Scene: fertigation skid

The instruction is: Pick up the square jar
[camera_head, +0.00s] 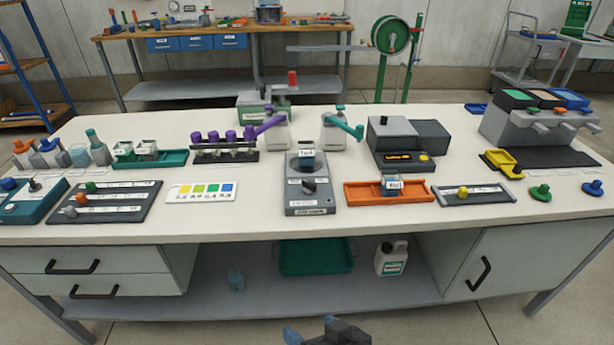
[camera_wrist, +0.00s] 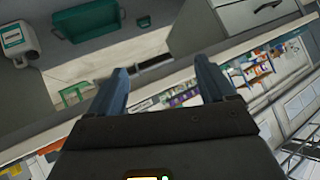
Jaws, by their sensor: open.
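Several small square jars stand on the bench in the head view. Two more jars (camera_head: 122,149) (camera_head: 147,148) stand in the teal rack (camera_head: 172,159) at left. I cannot tell which one is meant. My gripper (camera_wrist: 162,74) is open and empty in the wrist view. In the head view it shows partly at the bottom edge, in front of the bench and apart from the jars.
A green bin (camera_head: 316,257) and a white jug (camera_head: 391,258) stand on the shelf below. The bench's front strip is mostly clear.

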